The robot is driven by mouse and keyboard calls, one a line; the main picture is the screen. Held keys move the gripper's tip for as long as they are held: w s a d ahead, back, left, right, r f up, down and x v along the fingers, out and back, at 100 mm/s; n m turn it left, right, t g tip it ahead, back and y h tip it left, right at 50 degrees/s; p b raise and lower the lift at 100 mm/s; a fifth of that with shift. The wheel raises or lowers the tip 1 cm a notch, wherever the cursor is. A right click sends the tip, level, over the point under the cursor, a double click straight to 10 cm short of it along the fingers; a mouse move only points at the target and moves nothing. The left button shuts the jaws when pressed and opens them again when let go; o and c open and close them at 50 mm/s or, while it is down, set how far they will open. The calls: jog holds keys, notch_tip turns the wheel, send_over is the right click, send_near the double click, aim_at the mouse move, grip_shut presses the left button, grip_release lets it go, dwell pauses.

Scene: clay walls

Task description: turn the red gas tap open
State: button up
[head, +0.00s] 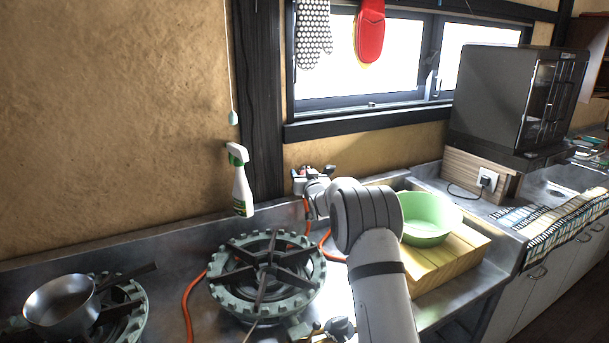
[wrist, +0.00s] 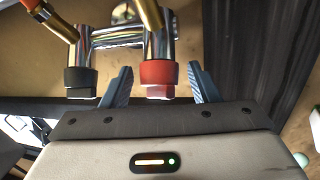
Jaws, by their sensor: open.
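The red gas tap (wrist: 157,75) shows in the wrist view as a red collar on a chrome valve body. My gripper (wrist: 160,69) is open, with one blue-grey finger on each side of the red tap. Gaps show between the tap and both fingers, so neither seems to touch it. How deep the tap sits between the fingers I cannot tell. A similar tap with a black collar (wrist: 80,79) is just left of the left finger. In the head view my gripper (head: 311,183) is at the wall below the window, and the arm partly hides the taps.
Orange hoses (head: 189,303) run along the steel counter. A green gas burner (head: 267,275) stands left of my arm, and a saucepan (head: 62,302) farther left. A green basin (head: 428,218) on a wooden board is at right.

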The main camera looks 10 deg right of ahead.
jog(key=shift+c, duration=0.2)
jog(key=c, duration=0.9)
jog(key=shift+n+y, duration=1)
jog(key=shift+n, duration=0.1)
jog(key=n+y+p, duration=0.1)
jog(key=n, duration=0.1)
jog(key=n+g+y+p, duration=0.1)
jog(key=n+y+p, duration=0.1)
jog(key=shift+d+r+n+y, duration=0.1)
jog(key=shift+r+n+y, duration=0.1)
jog(key=shift+n+y, duration=0.1)
jog(key=n+g+y+p, duration=0.2)
jog(key=n, duration=0.1)
jog(key=n+g+y+p, duration=0.1)
jog(key=n+y+p, duration=0.1)
jog(key=n, duration=0.1)
jog(key=shift+f+g, duration=0.1)
jog(key=shift+g, duration=0.3)
jog(key=shift+n, duration=0.3)
